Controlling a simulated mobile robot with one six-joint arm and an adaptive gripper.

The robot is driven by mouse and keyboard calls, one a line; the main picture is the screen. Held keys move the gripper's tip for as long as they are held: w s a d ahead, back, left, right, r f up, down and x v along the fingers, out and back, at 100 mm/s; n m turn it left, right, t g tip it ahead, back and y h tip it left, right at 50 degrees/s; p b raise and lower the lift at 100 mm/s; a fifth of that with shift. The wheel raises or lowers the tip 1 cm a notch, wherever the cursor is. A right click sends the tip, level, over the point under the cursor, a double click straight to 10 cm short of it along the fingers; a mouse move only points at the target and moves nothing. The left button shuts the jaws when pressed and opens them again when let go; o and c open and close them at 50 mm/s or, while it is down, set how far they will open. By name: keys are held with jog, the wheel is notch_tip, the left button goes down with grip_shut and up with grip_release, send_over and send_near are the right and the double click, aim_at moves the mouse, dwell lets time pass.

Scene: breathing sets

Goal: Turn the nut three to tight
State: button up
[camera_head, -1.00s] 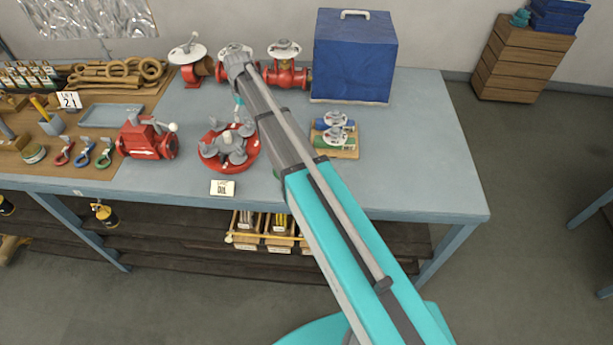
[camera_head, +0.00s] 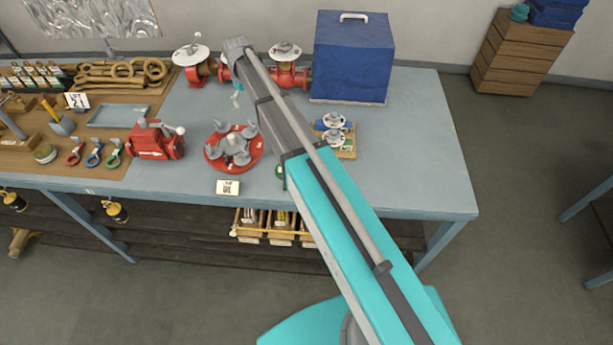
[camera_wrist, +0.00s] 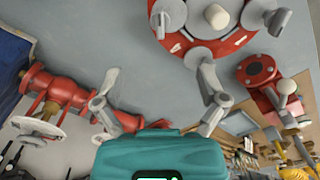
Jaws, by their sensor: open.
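A red round flange (camera_head: 249,163) with several grey nuts around a grey centre stands on the bench, left of my arm. It also shows at the top of the wrist view (camera_wrist: 228,46), cut off by the frame edge. I cannot tell which nut is number three. My gripper (camera_wrist: 158,72) is open and empty, its grey fingers spread wide. The right finger's tip lies just below the flange in that picture; nothing is between the fingers. In the head view my arm mostly hides the gripper, with a bit of teal showing behind the flange.
A red valve block (camera_head: 153,142) stands left of the flange, and red valves with white handwheels (camera_head: 286,50) stand behind. A blue box (camera_head: 352,60) is at the back. The bench's right side is clear.

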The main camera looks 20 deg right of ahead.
jog(key=shift+r+p, duration=1.75)
jog(key=shift+r, duration=0.3)
jog(key=shift+s+d+f+m+b, duration=0.75)
jog(key=shift+s+d+f+b, duration=1.9)
jog(key=shift+s, duration=1.9)
jog(key=shift+s+d+f+m+b, duration=0.8)
jog(key=shift+s+d+f+b, duration=0.95)
jog(key=shift+s+f+b, duration=2.35)
jog(key=shift+s+d+f+m+b, duration=0.75)
jog(key=shift+s+d+f+b, duration=1.65)
jog(key=shift+s, duration=2.6)
jog(key=shift+a+f, duration=0.2)
jog(key=s, duration=0.1)
jog(key=s+b, duration=0.1)
jog(key=shift+s+d+f, duration=0.25)
jog(key=shift+s+d, duration=0.1)
jog(key=shift+w+f+b, duration=0.2)
jog(key=shift+f+b, duration=0.3)
jog(key=shift+f, duration=0.05)
jog(key=shift+r, duration=0.1)
